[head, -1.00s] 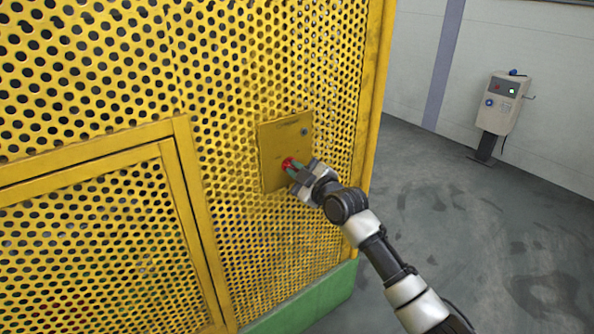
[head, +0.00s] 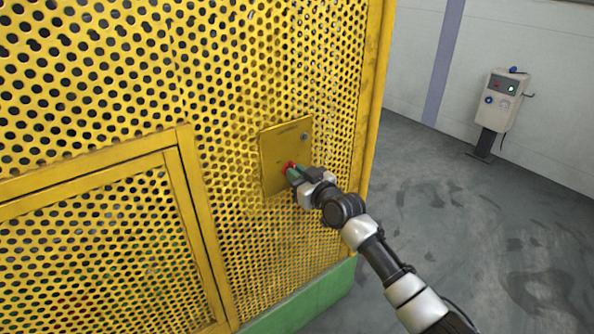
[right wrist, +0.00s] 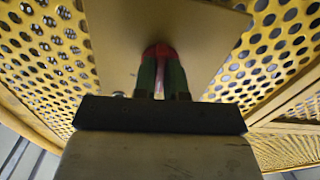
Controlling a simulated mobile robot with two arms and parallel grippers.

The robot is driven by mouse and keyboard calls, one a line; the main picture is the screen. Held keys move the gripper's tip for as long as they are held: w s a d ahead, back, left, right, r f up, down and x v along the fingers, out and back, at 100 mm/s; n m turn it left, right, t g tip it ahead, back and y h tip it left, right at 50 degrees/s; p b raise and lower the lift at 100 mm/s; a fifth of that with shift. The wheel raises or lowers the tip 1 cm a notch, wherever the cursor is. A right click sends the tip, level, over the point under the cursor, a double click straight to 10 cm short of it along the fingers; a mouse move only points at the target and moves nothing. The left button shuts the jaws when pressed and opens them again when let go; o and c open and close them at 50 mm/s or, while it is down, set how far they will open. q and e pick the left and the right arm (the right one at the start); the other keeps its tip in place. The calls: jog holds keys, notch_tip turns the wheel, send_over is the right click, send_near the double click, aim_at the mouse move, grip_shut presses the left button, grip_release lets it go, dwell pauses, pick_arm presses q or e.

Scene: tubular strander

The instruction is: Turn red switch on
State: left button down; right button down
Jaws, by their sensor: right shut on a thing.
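The red switch (head: 288,166) sits on a yellow plate (head: 276,150) fixed to the perforated yellow guard. My right gripper (head: 293,174) reaches it from the lower right, and its fingers are shut on the switch. In the right wrist view the red switch (right wrist: 158,52) shows between and just beyond the two dark green fingertips (right wrist: 161,75), against the plate. The fingers hide part of the switch, so its exact turn angle is hard to tell. My left gripper is not in view.
The perforated yellow guard (head: 90,70) fills the left side, with a framed panel (head: 100,245) at lower left and a green base (head: 305,298). A grey control box on a post (head: 500,100) stands at the right wall. The floor (head: 450,210) between is clear.

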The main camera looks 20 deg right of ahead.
jog(key=shift+f+m+p, duration=0.1)
jog(key=shift+m+p, duration=1)
jog(key=shift+m, duration=3.9)
jog(key=c, duration=1.2)
grip_release()
jog(key=v, duration=1)
jog(key=shift+s+d+p, duration=0.15)
jog(key=shift+s+p, duration=0.25)
